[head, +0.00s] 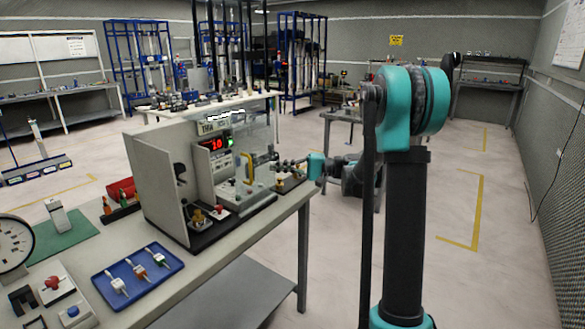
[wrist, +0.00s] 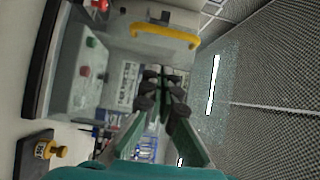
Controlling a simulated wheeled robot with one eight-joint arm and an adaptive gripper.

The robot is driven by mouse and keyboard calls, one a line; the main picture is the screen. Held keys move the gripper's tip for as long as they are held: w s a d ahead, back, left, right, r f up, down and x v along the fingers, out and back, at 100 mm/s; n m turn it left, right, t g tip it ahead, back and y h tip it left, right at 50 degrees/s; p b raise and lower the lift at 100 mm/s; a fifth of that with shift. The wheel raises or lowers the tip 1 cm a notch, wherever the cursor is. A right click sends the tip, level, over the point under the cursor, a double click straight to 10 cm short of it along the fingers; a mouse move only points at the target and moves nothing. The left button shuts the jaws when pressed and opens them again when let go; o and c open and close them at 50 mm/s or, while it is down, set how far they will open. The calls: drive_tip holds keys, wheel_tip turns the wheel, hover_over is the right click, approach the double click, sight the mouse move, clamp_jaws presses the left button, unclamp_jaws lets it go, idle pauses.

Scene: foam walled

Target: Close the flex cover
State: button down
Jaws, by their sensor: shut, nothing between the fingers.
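The flex tester is a grey open-fronted machine (head: 165,190) on the bench, with a red digital display (head: 214,144). A clear cover panel (head: 256,138) shows faintly at its right side, and a yellow bar handle (head: 248,168) stands beside the display housing. In the wrist view the yellow handle (wrist: 165,36) lies above the fingers, and a clear speckled sheet (wrist: 204,95) is to their right. My gripper (head: 281,164) is shut and empty, just right of the handle and apart from it. Its fingers show in the wrist view (wrist: 163,84). The cover's exact angle is hard to tell.
A blue tray (head: 138,273) with several small parts lies on the near bench. A black-and-yellow knob block (wrist: 45,150) sits beside the machine's base. A red button and a green button (wrist: 92,42) are on its panel.

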drive_tip(key=shift+s+a, duration=0.4)
drive_tip(key=shift+a, duration=0.4)
drive_tip(key=shift+s+a, duration=0.45)
drive_tip(key=shift+a, duration=0.35)
drive_tip(key=shift+s+a, duration=0.4)
drive_tip(key=shift+a, duration=0.4)
drive_tip(key=s+a, duration=1.2)
drive_tip(key=s, duration=0.3)
drive_tip(key=shift+s, duration=0.2)
